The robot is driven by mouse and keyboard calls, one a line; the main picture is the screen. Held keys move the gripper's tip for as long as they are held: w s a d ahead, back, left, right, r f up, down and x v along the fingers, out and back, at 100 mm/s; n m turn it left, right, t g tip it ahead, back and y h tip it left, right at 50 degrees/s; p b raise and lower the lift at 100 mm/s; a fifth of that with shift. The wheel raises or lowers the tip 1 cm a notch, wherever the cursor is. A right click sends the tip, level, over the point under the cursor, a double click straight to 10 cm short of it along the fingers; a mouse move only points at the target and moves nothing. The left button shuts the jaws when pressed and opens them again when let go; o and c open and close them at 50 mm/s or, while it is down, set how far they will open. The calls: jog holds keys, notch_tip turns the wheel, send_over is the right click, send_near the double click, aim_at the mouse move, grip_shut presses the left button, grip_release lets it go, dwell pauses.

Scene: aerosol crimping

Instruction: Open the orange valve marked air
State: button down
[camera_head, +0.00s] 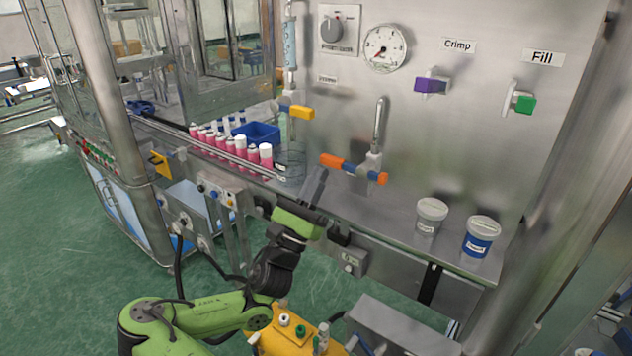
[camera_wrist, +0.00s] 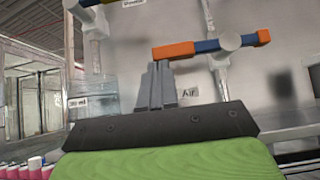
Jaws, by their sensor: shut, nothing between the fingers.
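The orange valve (camera_head: 366,174) is on the steel panel, with an orange handle end, a blue middle and an orange end at the right. Its handle lies roughly level across the pipe. In the wrist view the orange valve (camera_wrist: 174,50) is above and to the right of my fingers, with a label reading "Air" below it. My gripper (camera_head: 314,186) is shut and empty, just left of and below the valve's orange handle end. In the wrist view my gripper (camera_wrist: 157,84) points up toward the handle. I cannot tell whether the fingertips touch it.
A yellow valve (camera_head: 298,111) is up and to the left. A purple valve (camera_head: 432,85) and a green valve (camera_head: 524,103) are higher on the right. Pink cans (camera_head: 266,156) and a blue bin (camera_head: 258,134) stand left. Two lidded tubs (camera_head: 481,238) stand on the ledge at right.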

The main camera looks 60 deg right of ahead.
jog(key=shift+w+r+m+g+p, duration=0.1)
jog(key=shift+r+m+g+p, duration=0.2)
jog(key=shift+m+g, duration=0.3)
